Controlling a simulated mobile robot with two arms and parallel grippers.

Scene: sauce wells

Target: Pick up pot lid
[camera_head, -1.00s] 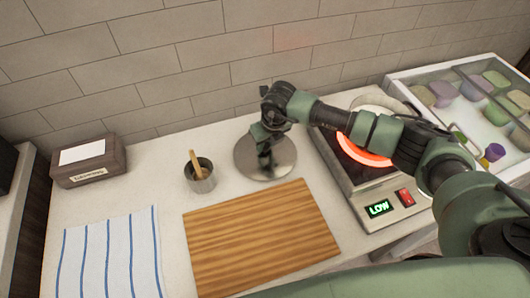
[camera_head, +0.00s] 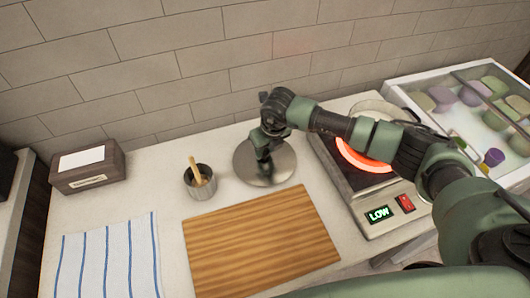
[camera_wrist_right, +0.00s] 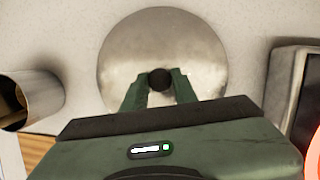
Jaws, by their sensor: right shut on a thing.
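The pot lid (camera_head: 283,165) is a round, flat, silvery metal disc on the pale counter, behind the wooden board. In the right wrist view the lid (camera_wrist_right: 163,42) shows from above with a round dark knob (camera_wrist_right: 160,79) at its middle. My right gripper (camera_head: 264,155) reaches down over the lid from the right. In the right wrist view the two green fingers of my right gripper (camera_wrist_right: 160,88) close on the knob from both sides. The lid looks flat and at counter level; I cannot tell if it is touching. My left gripper is not in view.
A metal cup (camera_head: 200,184) with a wooden-handled tool stands left of the lid. The wooden board (camera_head: 262,240) lies in front. A hot plate (camera_head: 378,218) with a glowing red ring sits right, a lidded container tray (camera_head: 398,92) beyond it. A striped towel (camera_head: 108,260) lies left.

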